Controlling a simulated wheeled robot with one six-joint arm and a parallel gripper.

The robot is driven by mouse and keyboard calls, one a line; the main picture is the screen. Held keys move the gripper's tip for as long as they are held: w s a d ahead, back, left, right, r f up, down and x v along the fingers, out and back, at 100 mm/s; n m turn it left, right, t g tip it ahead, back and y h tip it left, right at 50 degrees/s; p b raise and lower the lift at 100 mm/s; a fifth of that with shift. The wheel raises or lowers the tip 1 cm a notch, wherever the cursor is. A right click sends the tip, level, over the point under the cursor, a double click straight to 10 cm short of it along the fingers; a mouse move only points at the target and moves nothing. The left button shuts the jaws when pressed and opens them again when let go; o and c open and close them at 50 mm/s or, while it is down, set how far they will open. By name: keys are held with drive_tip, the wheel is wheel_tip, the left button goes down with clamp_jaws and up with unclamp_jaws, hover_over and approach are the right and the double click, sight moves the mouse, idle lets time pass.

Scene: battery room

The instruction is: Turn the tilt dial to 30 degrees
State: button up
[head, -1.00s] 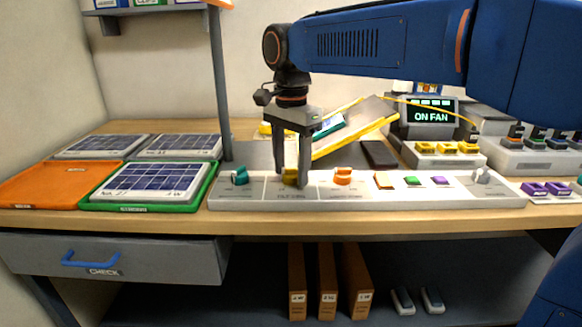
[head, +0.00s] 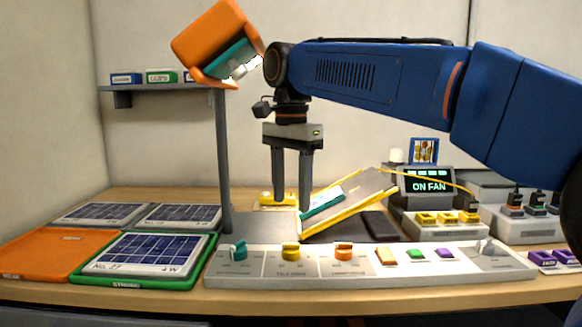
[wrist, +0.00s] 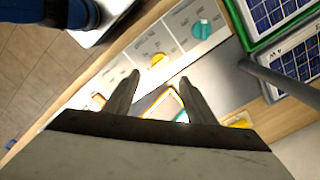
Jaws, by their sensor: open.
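The yellow dial (head: 291,252) sits on the pale control panel (head: 370,275) between a teal and an orange dial; its small label appears to begin with "TILT". The dial also shows in the wrist view (wrist: 158,61). My gripper (head: 291,206) hangs above and apart from it, pointing down, with its two fingers spread and nothing between them. In the wrist view the open fingertips (wrist: 158,80) straddle the dial's line of sight. The scale marks are too small to read. A yellow-framed tilting panel (head: 350,205) stands sloped behind, its right end higher.
The teal dial (head: 238,250) and orange dial (head: 343,251) flank the yellow one closely. A grey post (head: 224,165) carrying an orange lamp (head: 217,42) rises at left. Solar panels, a green tray (head: 190,282) and an orange tray (head: 50,255) lie left. A display (head: 428,185) reads "ON FAN".

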wheel_tip(320, 180, up, 6)
drive_tip(key=shift+f, duration=0.1)
drive_tip(key=shift+s, duration=0.1)
idle(0.4)
